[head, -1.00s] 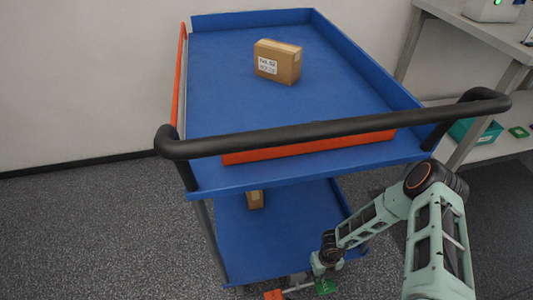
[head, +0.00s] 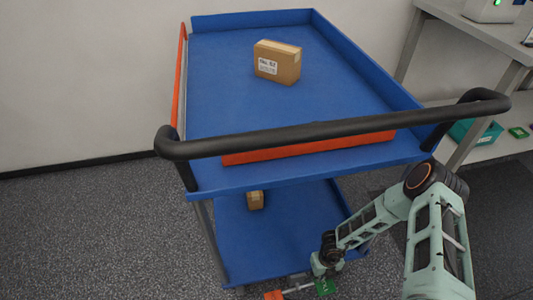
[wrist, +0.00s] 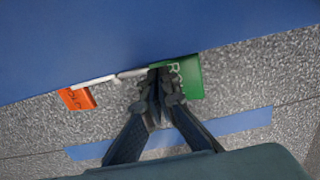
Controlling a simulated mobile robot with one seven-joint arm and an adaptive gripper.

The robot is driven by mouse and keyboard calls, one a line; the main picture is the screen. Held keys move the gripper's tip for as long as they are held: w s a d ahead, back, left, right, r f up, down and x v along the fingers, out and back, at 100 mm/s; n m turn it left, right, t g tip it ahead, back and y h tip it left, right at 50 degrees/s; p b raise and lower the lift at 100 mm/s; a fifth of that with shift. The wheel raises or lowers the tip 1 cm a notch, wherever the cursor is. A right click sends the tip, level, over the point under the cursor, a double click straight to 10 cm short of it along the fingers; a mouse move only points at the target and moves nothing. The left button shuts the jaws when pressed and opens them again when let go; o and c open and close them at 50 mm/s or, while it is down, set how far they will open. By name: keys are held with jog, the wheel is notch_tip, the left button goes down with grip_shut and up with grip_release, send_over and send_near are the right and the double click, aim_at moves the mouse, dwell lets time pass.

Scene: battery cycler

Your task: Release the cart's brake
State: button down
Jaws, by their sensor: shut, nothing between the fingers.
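The blue cart (head: 250,187) stands with its black push handle (head: 330,129) toward me. Low at its near end is a light bar (wrist: 95,80) with an orange pad (wrist: 77,98) on the left and a green pad (wrist: 187,78) on the right. The green pad shows part of a label starting with R. Both pads also show at the bottom of the head view, orange (head: 273,295) and green (head: 325,287). My gripper (wrist: 161,78) is shut and empty, its fingertips at the green pad's left edge and partly covering it. Whether they touch it I cannot tell.
A cardboard box (head: 277,62) stands on the top tray and a smaller one (head: 255,200) on the lower shelf. A workbench (head: 475,25) stands to the right. Grey floor (head: 90,235) is clear to the left. A blue strip (wrist: 240,122) crosses the wrist view.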

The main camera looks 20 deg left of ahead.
jog(key=shift+f+b, duration=1.7)
jog(key=shift+f, duration=0.5)
dwell(0.8)
jog(key=shift+r+p, duration=2.85)
jog(key=shift+r, duration=0.75)
jog(key=shift+a, duration=0.1)
